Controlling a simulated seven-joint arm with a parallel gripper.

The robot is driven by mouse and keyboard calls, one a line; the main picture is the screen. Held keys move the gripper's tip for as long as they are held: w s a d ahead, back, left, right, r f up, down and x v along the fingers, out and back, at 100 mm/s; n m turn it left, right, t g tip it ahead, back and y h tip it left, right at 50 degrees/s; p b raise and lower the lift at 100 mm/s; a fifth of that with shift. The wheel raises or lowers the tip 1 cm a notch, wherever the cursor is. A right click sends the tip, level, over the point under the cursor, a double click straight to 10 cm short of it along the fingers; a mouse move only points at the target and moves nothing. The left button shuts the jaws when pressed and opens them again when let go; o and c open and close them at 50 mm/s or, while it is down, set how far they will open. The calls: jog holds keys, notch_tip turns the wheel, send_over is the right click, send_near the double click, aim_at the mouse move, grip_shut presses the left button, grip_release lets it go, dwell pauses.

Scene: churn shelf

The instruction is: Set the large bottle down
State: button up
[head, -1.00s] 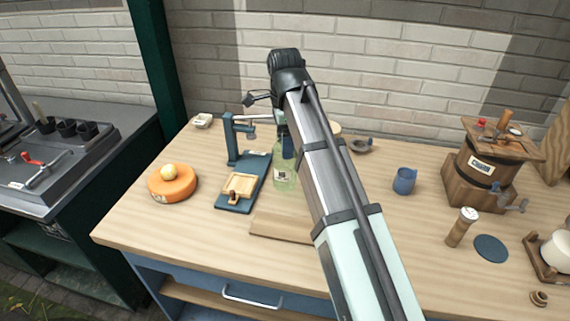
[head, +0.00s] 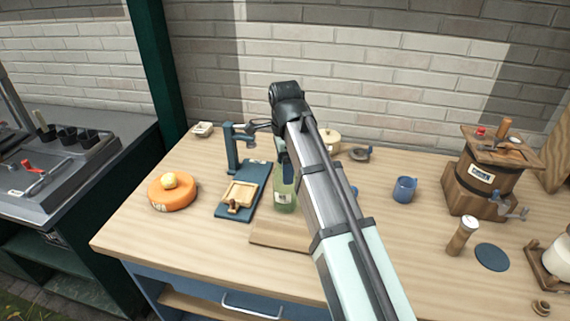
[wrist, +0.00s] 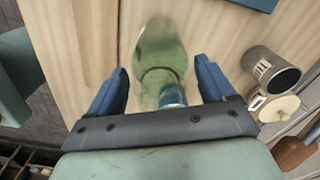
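The large bottle (head: 284,197) is pale green glass with a white label. It stands upright behind the pale wooden board (head: 280,232), and its base appears to be on the tabletop. My arm hides its upper part in the head view. In the wrist view the bottle (wrist: 160,50) lies between my gripper's blue fingers, with its blue top towards the palm. My gripper (wrist: 160,82) is open, with a visible gap on each side of the bottle. In the head view my gripper is mostly hidden behind my arm.
Left of the bottle are a blue press stand (head: 233,150), a blue board with a wooden tray (head: 240,193) and an orange wheel (head: 172,192). To the right are a blue mug (head: 404,189), a wooden shaker (head: 463,236) and a wooden churn (head: 480,172).

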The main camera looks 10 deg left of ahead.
jog(key=shift+o, duration=1.4)
jog(key=shift+r, duration=3.9)
